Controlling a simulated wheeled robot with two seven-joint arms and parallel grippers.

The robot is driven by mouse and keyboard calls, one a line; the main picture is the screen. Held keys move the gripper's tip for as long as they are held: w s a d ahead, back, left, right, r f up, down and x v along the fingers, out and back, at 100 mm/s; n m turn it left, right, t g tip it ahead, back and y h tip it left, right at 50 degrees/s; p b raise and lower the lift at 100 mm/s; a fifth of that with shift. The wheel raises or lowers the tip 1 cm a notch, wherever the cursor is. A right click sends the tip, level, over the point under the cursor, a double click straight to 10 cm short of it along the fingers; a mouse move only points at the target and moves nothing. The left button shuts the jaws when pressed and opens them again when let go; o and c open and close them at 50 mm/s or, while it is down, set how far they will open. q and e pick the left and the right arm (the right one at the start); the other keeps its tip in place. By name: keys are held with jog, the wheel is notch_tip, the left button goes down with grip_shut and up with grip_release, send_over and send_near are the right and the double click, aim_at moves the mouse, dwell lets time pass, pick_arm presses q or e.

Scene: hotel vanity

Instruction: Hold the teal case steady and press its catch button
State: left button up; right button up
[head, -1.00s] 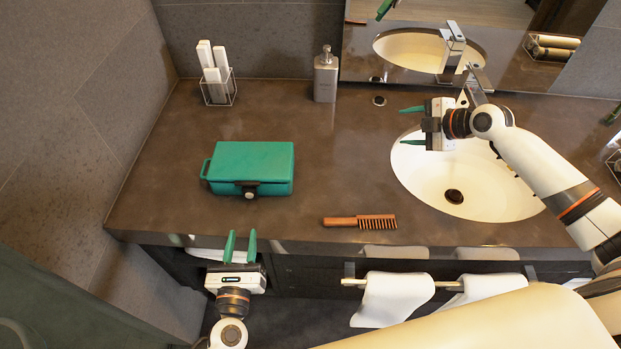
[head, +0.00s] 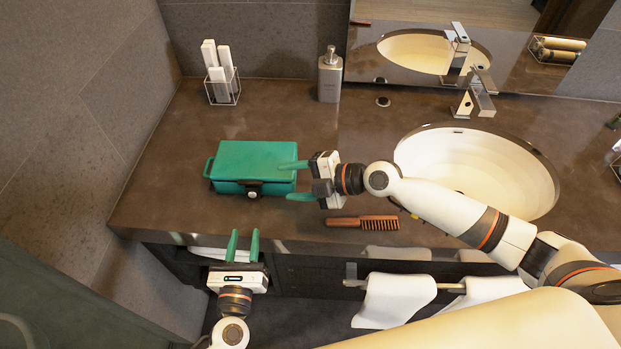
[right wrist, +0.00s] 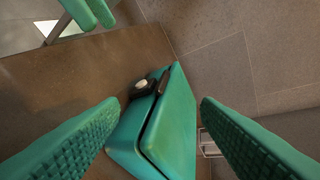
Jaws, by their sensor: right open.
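The teal case (head: 250,155) lies closed on the counter, its handle at the left end. Its dark catch with a pale round button (head: 252,194) is on the front face; the button (right wrist: 141,84) also shows in the right wrist view. My right gripper (head: 286,181) is open at the case's right end, fingers pointing left. In the right wrist view the case's end (right wrist: 135,145) shows between the spread fingers; contact cannot be told. My left gripper (head: 244,240) is open and empty in front of the counter edge, below the catch, fingers pointing towards the counter.
A wooden comb (head: 365,222) lies just below my right gripper and forearm. The sink (head: 440,150) is to the right. A soap dispenser (head: 330,75) and a wire holder (head: 222,90) stand at the back. Towels (head: 395,298) hang below the counter edge.

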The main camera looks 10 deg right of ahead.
aim_at(263, 185)
jog(key=x, duration=0.7)
jog(key=shift+w+a+f, duration=0.1)
jog(key=shift+w+a, duration=0.05)
jog(key=shift+a, duration=0.15)
grip_shut()
pick_arm(q)
grip_shut()
pick_arm(e)
jog(key=shift+f, duration=0.1)
